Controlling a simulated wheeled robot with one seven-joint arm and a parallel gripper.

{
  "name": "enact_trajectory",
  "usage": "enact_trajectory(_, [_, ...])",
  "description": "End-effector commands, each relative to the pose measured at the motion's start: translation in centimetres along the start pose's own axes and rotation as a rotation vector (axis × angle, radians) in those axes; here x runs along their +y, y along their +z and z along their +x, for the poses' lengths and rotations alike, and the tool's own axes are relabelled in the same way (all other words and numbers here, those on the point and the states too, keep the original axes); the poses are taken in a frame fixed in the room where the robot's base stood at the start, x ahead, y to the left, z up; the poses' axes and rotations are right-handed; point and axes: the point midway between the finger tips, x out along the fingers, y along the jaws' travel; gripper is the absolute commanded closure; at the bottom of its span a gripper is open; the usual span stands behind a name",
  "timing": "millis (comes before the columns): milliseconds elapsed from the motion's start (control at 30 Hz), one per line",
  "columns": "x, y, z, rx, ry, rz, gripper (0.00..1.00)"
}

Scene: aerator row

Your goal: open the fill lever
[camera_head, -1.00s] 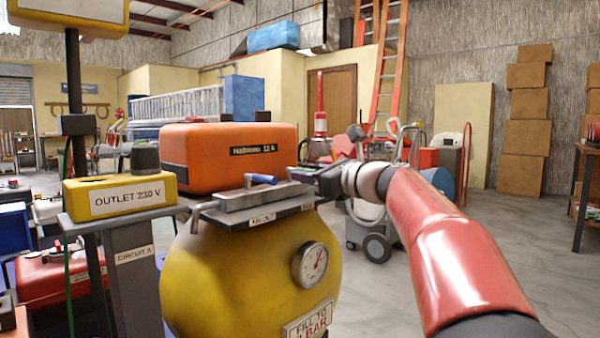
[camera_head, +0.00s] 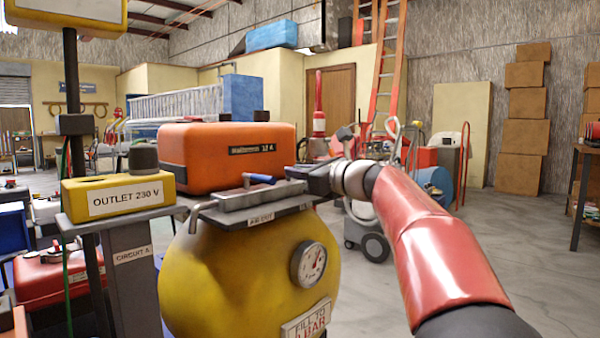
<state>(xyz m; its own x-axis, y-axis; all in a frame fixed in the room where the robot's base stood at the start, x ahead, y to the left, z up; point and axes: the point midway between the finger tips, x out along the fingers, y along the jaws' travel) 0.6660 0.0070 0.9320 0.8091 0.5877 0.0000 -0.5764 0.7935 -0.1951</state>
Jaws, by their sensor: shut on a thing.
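A yellow pressure tank (camera_head: 225,265) stands in front of me with a dark plate and a grey valve block (camera_head: 245,200) on top. A blue-handled lever (camera_head: 260,179) sticks up from the block's left part, above an AIR OUT label (camera_head: 260,219). My gripper (camera_head: 296,173) is at the block's right end, apart from the blue handle. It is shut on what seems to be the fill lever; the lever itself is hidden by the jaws. A second small label on the right edge of the plate is too small to read.
An orange Maibronn box (camera_head: 228,158) sits close behind the valve block. A yellow OUTLET 230 V box (camera_head: 118,196) on a grey post is at left. A round gauge (camera_head: 308,264) and a fill sign are on the tank's front. Open floor lies to the right.

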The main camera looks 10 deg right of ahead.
Motion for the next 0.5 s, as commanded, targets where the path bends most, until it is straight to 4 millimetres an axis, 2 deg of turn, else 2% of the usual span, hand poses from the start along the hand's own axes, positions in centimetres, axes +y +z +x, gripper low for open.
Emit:
enact_trajectory(167, [0.2,0.1,0.1,0.006,-0.032,0.001,1.0])
enact_trajectory(500, [1.2,0.4,0.3,0.056,-0.283,0.001,1.0])
